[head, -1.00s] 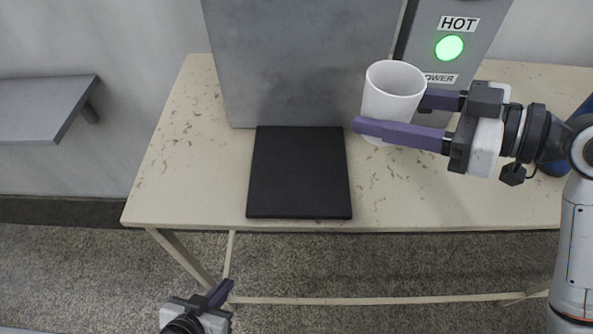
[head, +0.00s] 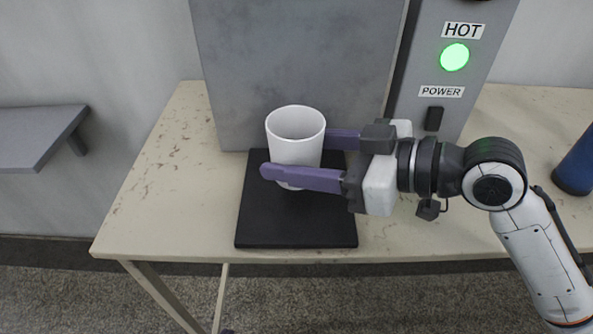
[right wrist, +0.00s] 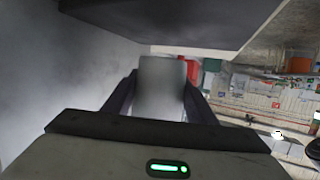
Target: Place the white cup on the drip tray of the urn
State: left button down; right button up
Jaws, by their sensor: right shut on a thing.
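The white cup (head: 295,148) is upright, held between the purple fingers of my right gripper (head: 302,160), which is shut on it. In the head view the cup overlaps the back part of the black drip tray (head: 296,226) in front of the grey urn (head: 295,60). I cannot tell whether the cup's base touches the tray. In the right wrist view the cup (right wrist: 161,88) shows blurred between the two fingers. My left gripper is not in view.
The urn's panel (head: 448,75) with HOT and POWER labels and a green light stands right of the tray. A blue object (head: 577,168) stands at the table's right edge. A grey shelf (head: 38,135) is at left. The table (head: 165,190) left of the tray is clear.

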jog(key=shift+f, duration=1.55)
jog(key=shift+f, duration=0.1)
jog(key=o, duration=1.1)
jog(key=shift+c, duration=0.2)
jog(key=b+v, duration=0.1)
jog(key=v, duration=1)
jog(key=shift+b, duration=0.3)
jog(key=shift+s+d+r, duration=0.2)
jog(key=shift+d+r, duration=0.1)
jog(key=shift+d, duration=0.1)
